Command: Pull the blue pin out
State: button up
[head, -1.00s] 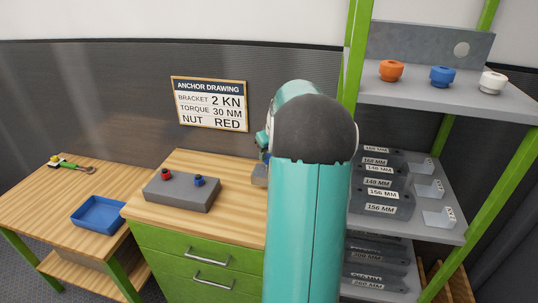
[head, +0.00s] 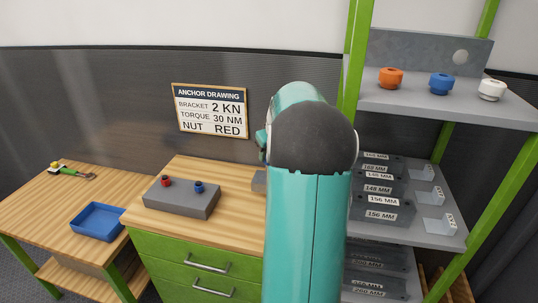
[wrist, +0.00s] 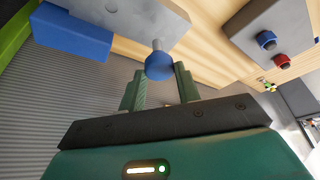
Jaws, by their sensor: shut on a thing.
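In the wrist view, a blue pin (wrist: 158,66) with a round head and a short silver shaft lies between the fingertips of my gripper (wrist: 160,84). My gripper is shut on its head. The shaft points toward a grey metal plate (wrist: 130,14); I cannot tell whether its end is still in it. A blue block (wrist: 70,35) adjoins the plate. In the head view, my arm hides the gripper and this pin; a small grey part (head: 259,181) shows beside the arm.
A grey block (head: 180,203) with a red knob (head: 166,181) and a blue knob (head: 199,187) sits on the wooden bench. An empty-looking blue tray (head: 97,222) is left. A shelf rack (head: 405,232) with labelled grey parts stands right. A sign (head: 210,111) hangs behind.

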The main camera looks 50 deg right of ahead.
jog(key=shift+r, duration=0.15)
jog(key=shift+r, duration=1.45)
